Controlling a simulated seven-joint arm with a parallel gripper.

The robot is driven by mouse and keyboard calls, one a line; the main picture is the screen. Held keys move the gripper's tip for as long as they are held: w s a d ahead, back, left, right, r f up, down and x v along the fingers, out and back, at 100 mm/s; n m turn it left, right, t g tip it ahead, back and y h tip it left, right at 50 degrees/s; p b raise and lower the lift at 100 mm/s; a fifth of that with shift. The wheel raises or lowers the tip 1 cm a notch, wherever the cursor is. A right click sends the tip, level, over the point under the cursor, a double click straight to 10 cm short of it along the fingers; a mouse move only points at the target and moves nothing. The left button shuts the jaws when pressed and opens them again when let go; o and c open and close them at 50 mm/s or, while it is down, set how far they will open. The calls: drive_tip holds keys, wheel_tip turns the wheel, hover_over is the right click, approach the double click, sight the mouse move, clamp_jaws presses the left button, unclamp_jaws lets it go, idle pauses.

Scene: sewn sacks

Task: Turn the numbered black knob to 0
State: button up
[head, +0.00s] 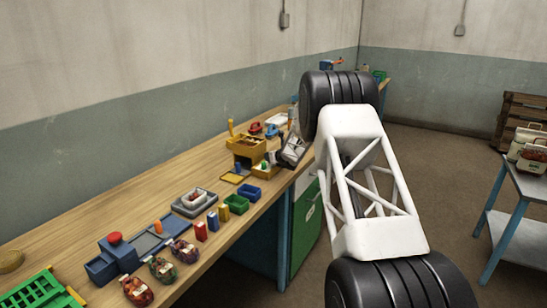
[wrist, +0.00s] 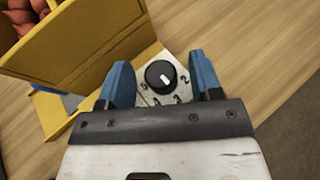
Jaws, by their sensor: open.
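The black knob (wrist: 161,77) sits on a pale plate (wrist: 148,97) with numbers printed around it, seen in the wrist view. Its white pointer mark slants toward the lower right; the exact number it points at is hard to read. A 2 shows to the right of the knob, and other digits below and left are partly legible. My gripper (wrist: 159,62) is open, with one blue finger on each side of the knob, apart from it. In the head view my gripper (head: 291,151) is low over the bench beside the yellow bin; the knob is not clear there.
A yellow bin (wrist: 75,40) with reddish items stands close to the left of my gripper. The wooden bench (head: 150,215) holds small blue and yellow bins, coloured boxes, a blue-grey device (head: 118,258) and a green crate (head: 40,290). Bare wood lies right of the knob.

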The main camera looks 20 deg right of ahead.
drive_tip(key=c, duration=0.9)
drive_tip(key=shift+d+n+g+y, duration=0.15)
drive_tip(key=shift+n+g+y, duration=0.25)
drive_tip(key=shift+n+y, duration=0.45)
drive_tip(key=shift+w+d+f+n+g+y, duration=0.1)
drive_tip(key=shift+n+g+y, duration=0.2)
drive_tip(key=shift+n+y, duration=0.4)
drive_tip(key=shift+f+n+g+y, duration=0.1)
drive_tip(key=shift+n+g+y, duration=0.2)
drive_tip(key=shift+n+y, duration=0.35)
drive_tip(key=n+g+y, duration=0.4)
drive_tip(key=n+g, duration=0.1)
drive_tip(key=shift+w+n+y, duration=0.15)
drive_tip(key=shift+n+y, duration=0.25)
drive_tip(key=n+g, duration=0.2)
drive_tip(key=g, duration=0.1)
drive_tip(key=n+g+y, duration=0.1)
drive_tip(key=n+g, duration=0.2)
drive_tip(key=shift+w+y, duration=0.2)
drive_tip(key=shift+y, duration=0.1)
drive_tip(key=shift+w+r+n+g+h, duration=0.1)
drive_tip(key=shift+n+g+h, duration=0.3)
drive_tip(key=shift+n+g, duration=2.2)
drive_tip(key=shift+g, duration=0.3)
